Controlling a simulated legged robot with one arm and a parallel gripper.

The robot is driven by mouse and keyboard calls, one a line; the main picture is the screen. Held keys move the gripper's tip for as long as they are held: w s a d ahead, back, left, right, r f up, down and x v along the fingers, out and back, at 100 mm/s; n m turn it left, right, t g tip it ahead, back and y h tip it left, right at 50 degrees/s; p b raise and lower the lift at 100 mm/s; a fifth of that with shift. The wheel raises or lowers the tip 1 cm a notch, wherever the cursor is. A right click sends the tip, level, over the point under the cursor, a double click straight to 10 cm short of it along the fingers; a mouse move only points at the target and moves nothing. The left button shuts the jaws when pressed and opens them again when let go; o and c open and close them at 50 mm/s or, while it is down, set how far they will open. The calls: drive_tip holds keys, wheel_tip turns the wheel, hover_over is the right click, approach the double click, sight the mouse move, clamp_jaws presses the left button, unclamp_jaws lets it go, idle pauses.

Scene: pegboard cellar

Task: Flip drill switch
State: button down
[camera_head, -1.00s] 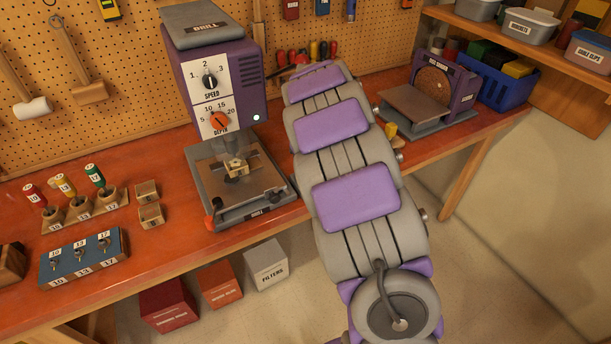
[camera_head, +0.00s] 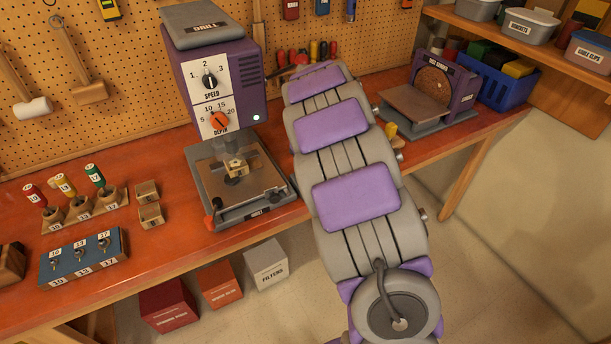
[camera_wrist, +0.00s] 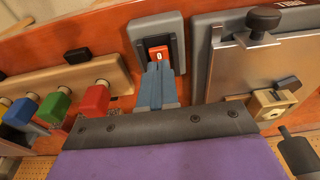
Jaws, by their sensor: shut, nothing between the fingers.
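The drill (camera_head: 215,80) stands on the bench, purple and grey, with SPEED and DEPTH dials on its front. In the wrist view a red rocker switch (camera_wrist: 158,52) marked 0 sits in a grey housing (camera_wrist: 176,30) beside the drill's base plate (camera_wrist: 280,65). My gripper (camera_wrist: 160,68) is shut and empty. Its blue-grey fingertips are at the near edge of the red rocker; I cannot tell whether they touch it.
A clamp block (camera_wrist: 274,100) lies on the base plate, right of my fingers. A wooden rack (camera_wrist: 75,75) with coloured-handled tools is close on the left. The bench sander (camera_head: 435,95) stands farther right on the bench, and a blue crate (camera_head: 497,80) is behind it.

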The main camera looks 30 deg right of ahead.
drive_tip(key=shift+f, duration=0.95)
idle(0.4)
drive_tip(key=shift+r, duration=0.1)
drive_tip(key=shift+r+p, duration=1.95)
drive_tip(key=shift+r, duration=1.5)
drive_tip(key=s+a+r+m+g, duration=0.1)
drive_tip(key=s+a+r, duration=0.3)
drive_tip(key=s, duration=0.5)
drive_tip(key=s+a+r+g, duration=0.1)
drive_tip(key=s+a+r, duration=0.2)
drive_tip(key=s+a, duration=0.6)
drive_tip(key=s, duration=1)
drive_tip(key=s+a+f+g, duration=0.1)
drive_tip(key=s+a, duration=0.2)
drive_tip(key=s, duration=0.8)
drive_tip(key=shift+s+a+f+n+g, duration=0.2)
drive_tip(key=shift+s+n+g, duration=0.1)
drive_tip(key=shift+s, duration=0.05)
